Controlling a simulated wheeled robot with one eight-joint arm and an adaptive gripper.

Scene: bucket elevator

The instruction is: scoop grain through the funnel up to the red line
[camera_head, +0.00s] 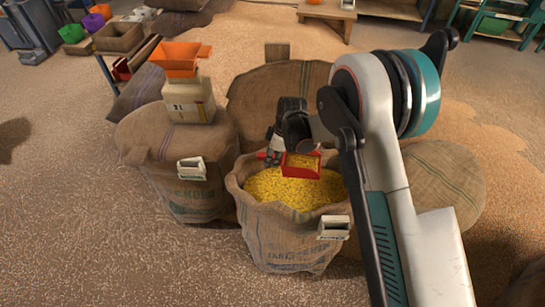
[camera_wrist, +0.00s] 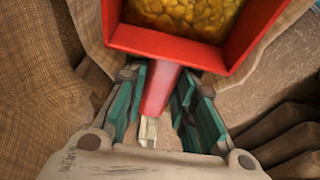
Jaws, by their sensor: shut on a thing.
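My gripper (camera_wrist: 155,95) is shut on the handle of the red scoop (camera_wrist: 170,45). The scoop holds yellow grain (camera_wrist: 185,15). In the head view the red scoop (camera_head: 300,172) is over the open sack of grain (camera_head: 290,235), at the rear of the grain (camera_head: 285,188); I cannot tell whether it touches the grain. An orange funnel (camera_head: 175,58) sits on top of a pale jar (camera_head: 188,98), which stands upright on a closed sack to the left. The jar has a label; a red line on it cannot be made out.
The closed sack (camera_head: 185,190) under the jar carries a small tag. More sacks (camera_head: 445,185) stand behind and to the right. A bench with bins (camera_head: 118,38) is at the back left. Loose grain covers the floor, and the front left floor is clear.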

